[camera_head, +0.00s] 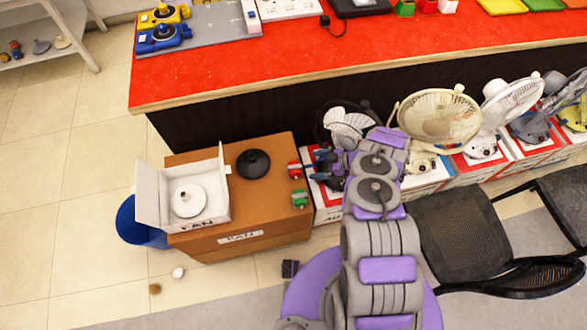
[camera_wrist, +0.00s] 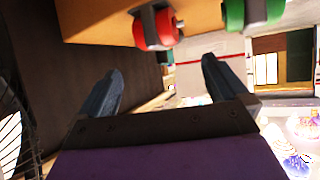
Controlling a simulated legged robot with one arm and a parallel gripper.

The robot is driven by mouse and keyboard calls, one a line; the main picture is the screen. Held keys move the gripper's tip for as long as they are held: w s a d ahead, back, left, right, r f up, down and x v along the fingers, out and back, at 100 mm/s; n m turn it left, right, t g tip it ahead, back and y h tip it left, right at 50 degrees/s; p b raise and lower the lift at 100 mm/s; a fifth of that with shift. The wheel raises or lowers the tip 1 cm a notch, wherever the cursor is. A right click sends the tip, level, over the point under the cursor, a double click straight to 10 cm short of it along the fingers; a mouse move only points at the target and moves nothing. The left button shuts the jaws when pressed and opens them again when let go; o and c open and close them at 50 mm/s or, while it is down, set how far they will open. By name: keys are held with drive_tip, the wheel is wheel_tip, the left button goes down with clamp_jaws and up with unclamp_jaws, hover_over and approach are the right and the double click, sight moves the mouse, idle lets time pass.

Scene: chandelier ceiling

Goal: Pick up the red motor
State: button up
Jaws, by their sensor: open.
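The red motor (camera_head: 294,171) sits near the right edge of the top of a brown box (camera_head: 270,221). In the wrist view the red motor (camera_wrist: 166,27) is at the top centre, ahead of the fingers and roughly between their lines. A green motor (camera_head: 299,198) sits beside it, nearer the front; it also shows in the wrist view (camera_wrist: 235,14), cut off by the top edge. My gripper (camera_head: 314,166) is just right of the red motor. In the wrist view my gripper (camera_wrist: 162,66) has its fingers spread, with nothing between them.
An open white carton (camera_head: 149,198) with a round white base (camera_head: 187,199) and a dark round base (camera_head: 253,164) share the box top. Several fans (camera_head: 438,115) stand on boxes at right. A red counter (camera_head: 290,55) runs behind; chairs (camera_head: 460,236) stand right. Floor at left is mostly clear.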

sight(300, 167)
drive_tip(key=b+x, duration=0.1)
drive_tip(key=x, duration=0.4)
drive_tip(key=shift+w+a+f+b, duration=0.1)
drive_tip(key=shift+f+b, duration=0.25)
drive_tip(key=shift+f, duration=0.1)
drive_tip(key=shift+x, duration=1.25)
drive_tip(key=b+x, duration=0.2)
drive_tip(key=x, duration=0.2)
drive_tip(key=shift+w+a, duration=0.1)
drive_tip(key=shift+a, duration=0.25)
drive_tip(key=shift+r, duration=0.1)
drive_tip(key=c, duration=1.2)
drive_tip(key=shift+c, duration=0.2)
drive_tip(key=shift+r, duration=0.15)
